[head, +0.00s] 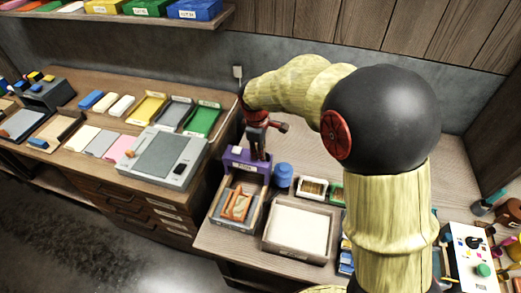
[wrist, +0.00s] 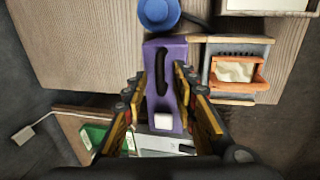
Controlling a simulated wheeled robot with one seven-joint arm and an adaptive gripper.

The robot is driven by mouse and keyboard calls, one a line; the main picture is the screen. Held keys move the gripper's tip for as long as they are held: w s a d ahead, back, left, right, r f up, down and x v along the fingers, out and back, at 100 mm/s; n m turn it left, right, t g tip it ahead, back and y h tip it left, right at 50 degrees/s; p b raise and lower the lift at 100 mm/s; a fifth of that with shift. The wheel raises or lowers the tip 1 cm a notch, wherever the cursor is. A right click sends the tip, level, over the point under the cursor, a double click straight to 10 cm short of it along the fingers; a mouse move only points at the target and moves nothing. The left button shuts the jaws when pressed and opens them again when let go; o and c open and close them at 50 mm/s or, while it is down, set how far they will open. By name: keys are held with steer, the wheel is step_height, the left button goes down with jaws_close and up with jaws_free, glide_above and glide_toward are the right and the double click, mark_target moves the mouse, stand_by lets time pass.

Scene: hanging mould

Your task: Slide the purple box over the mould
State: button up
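The purple box (head: 245,160) stands at the back edge of a grey-walled tray (head: 218,210) on the bench, with a white label on its front. In the wrist view the purple box (wrist: 165,85) shows a dark slot along its top. The orange mould (head: 237,205) lies in the tray in front of the box. In the wrist view an orange frame around a pale block (wrist: 238,70) shows to the right of the box. My gripper (head: 257,152) points down over the box. Its fingers (wrist: 165,82) appear open, one on each side; contact is unclear.
A blue round knob-like object (head: 283,176) stands close to the right of the box. A pale-filled wooden tray (head: 298,228) is beside the mould tray. A grey device (head: 163,157) and a green tray (head: 203,121) lie on the left bench. My arm hides part of the right bench.

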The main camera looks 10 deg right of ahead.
steer(key=c, duration=0.3)
steer(key=c, duration=0.4)
jaws_close()
stand_by(0.3)
